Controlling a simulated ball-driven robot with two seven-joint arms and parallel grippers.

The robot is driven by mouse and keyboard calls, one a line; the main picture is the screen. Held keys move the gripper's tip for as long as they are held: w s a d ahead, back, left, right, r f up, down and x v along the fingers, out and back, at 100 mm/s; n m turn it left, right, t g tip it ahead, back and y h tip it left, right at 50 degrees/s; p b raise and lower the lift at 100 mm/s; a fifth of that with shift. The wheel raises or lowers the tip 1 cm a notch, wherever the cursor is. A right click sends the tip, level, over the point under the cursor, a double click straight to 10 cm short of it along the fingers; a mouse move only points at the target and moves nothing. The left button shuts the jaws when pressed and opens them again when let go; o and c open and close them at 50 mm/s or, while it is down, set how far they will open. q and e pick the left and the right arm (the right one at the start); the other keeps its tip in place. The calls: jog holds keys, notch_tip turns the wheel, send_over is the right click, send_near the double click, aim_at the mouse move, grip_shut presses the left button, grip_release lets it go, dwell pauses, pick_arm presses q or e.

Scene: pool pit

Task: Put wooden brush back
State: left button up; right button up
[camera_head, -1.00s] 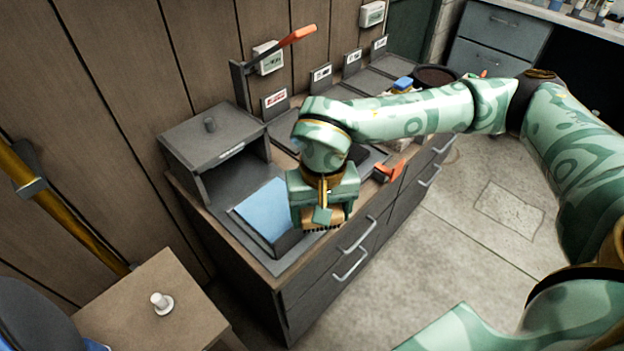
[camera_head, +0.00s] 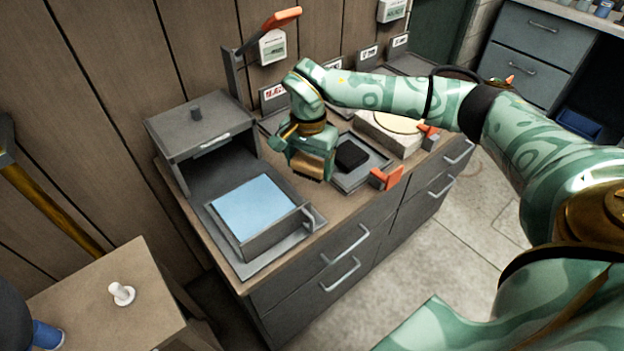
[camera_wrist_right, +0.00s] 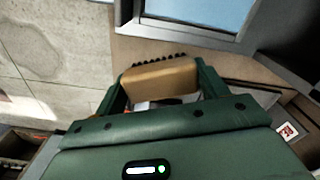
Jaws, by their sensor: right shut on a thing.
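My right gripper (camera_head: 318,168) is shut on the wooden brush. It hangs over the counter, right of the tray with the light blue pad. In the right wrist view, the brush's tan wooden body (camera_wrist_right: 160,78) sits between the two green fingers, with dark bristles along its far edge. In the head view the gripper mostly hides the brush. The blue-pad tray (camera_head: 283,232) stands at the counter's near left. A grey tray (camera_head: 372,170) with a black block (camera_head: 351,155) lies right of the gripper. My left gripper is not in view.
A grey open-fronted box (camera_head: 205,132) stands behind the blue-pad tray. An orange-handled lever (camera_head: 281,18) rises at the wall. Another orange handle (camera_head: 388,178) sticks out at the counter's front edge. A pale block with a round top (camera_head: 392,130) stands farther right. Floor in front is clear.

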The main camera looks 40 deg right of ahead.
jog(key=b, duration=0.2)
send_over(314, 185)
jog(key=f, duration=0.5)
jog(key=shift+s+a+f, duration=0.1)
jog(key=shift+a+f, duration=0.1)
jog(key=shift+f, duration=0.05)
notch_tip(314, 185, down, 4)
jog(key=shift+d+r+b, duration=0.1)
jog(key=shift+d+b, duration=0.05)
jog(key=shift+b, duration=0.9)
jog(key=shift+r, duration=0.2)
jog(key=shift+f, duration=0.1)
jog(key=o, duration=0.9)
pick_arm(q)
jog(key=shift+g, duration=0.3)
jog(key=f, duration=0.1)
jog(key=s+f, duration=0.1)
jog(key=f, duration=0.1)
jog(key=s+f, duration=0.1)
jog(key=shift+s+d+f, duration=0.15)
pick_arm(e)
jog(key=shift+o, duration=0.2)
